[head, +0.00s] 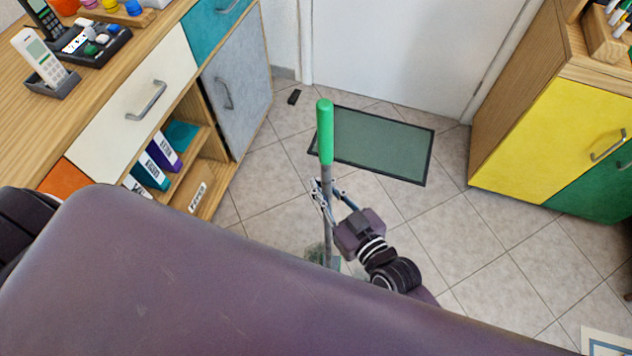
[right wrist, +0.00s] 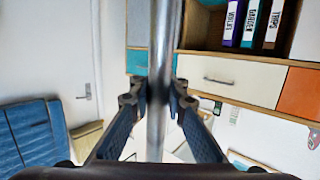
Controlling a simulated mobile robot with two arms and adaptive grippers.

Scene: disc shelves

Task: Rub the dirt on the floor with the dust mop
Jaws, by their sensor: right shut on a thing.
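The dust mop (head: 325,135) stands nearly upright in the head view, with a green grip on top and a grey pole below. My right gripper (head: 326,192) is shut on the pole below the green grip. In the right wrist view the metal pole (right wrist: 161,40) runs between the two fingers of my right gripper (right wrist: 158,90). A small grey-green patch (head: 315,253) shows on the floor at the pole's foot; I cannot tell how much of it is dirt and how much mop head. My body hides the floor just below. My left gripper is not in view.
A dark-framed green doormat (head: 378,146) lies before the white door (head: 390,50). A desk with drawers and open shelves (head: 130,95) stands left, a yellow and green cabinet (head: 540,140) right. A small black object (head: 294,97) lies near the mat. Tiled floor right of the mop is clear.

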